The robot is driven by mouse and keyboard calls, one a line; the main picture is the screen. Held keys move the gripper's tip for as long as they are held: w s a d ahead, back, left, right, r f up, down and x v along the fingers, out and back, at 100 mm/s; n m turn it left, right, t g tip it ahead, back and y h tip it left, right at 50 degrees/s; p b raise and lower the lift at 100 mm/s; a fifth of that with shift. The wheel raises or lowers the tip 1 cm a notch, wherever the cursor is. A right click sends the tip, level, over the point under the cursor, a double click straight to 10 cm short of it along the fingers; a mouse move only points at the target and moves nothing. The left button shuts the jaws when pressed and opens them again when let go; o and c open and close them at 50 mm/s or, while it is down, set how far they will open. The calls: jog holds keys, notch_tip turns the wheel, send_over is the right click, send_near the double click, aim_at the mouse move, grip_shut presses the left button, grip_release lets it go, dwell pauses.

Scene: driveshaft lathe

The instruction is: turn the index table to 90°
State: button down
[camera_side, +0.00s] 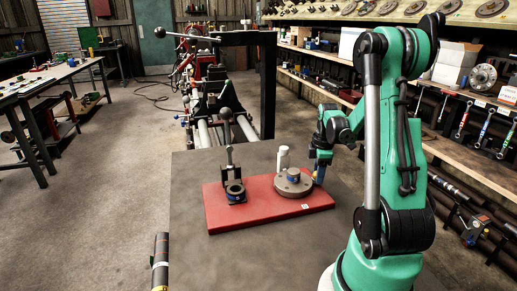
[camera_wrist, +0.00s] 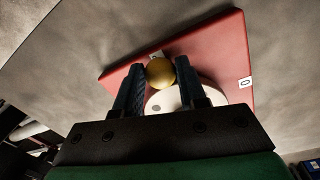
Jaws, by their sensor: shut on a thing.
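The index table (camera_side: 291,188) is a round grey disc with a raised hub (camera_side: 293,174), on the right part of a red base plate (camera_side: 250,218). In the wrist view the pale disc (camera_wrist: 165,100) is partly hidden behind my fingers. A gold ball knob (camera_wrist: 160,74) sits between my two fingers at the disc's edge. My gripper (camera_side: 319,172), also in the wrist view (camera_wrist: 160,68), is shut on this knob at the disc's right side. A white label marked 0 (camera_wrist: 245,82) is on the red plate; another label beyond the knob is partly hidden.
A dark fixture with a ball-topped upright lever (camera_side: 229,155) stands on the plate's left part. The grey tabletop (camera_side: 300,262) is clear in front. A dark cylinder (camera_side: 160,262) stands at the lower left.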

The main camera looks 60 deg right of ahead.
jog(key=shift+w+d+n, duration=0.15)
jog(key=shift+w+n, duration=0.05)
jog(key=shift+n, duration=0.2)
dwell(0.3)
jog(key=c, duration=0.5)
grip_release()
jog(key=shift+r, duration=0.1)
jog(key=shift+s+r, duration=0.1)
jog(key=shift+r, duration=2.6)
jog(key=shift+m+t+h, duration=0.3)
jog(key=shift+m+t, duration=0.2)
jog(key=w+a, duration=0.1)
jog(key=a, duration=0.1)
jog(key=w+a+r, duration=0.1)
jog(key=w, duration=0.1)
jog(key=w+a+r, duration=0.1)
jog(key=a, duration=0.1)
jog(key=shift+w+a, duration=0.3)
jog(key=w+a+r+m+t, duration=0.1)
jog(key=w+a+m+t, duration=0.1)
jog(key=a, duration=0.9)
jog(key=w+a+r+m+t+y, duration=0.1)
jog(key=w+a+m+t, duration=0.1)
jog(key=a, duration=1)
jog(key=shift+w+r+m+t, duration=0.3)
jog(key=shift+m+t, duration=0.3)
jog(key=shift+t, duration=0.3)
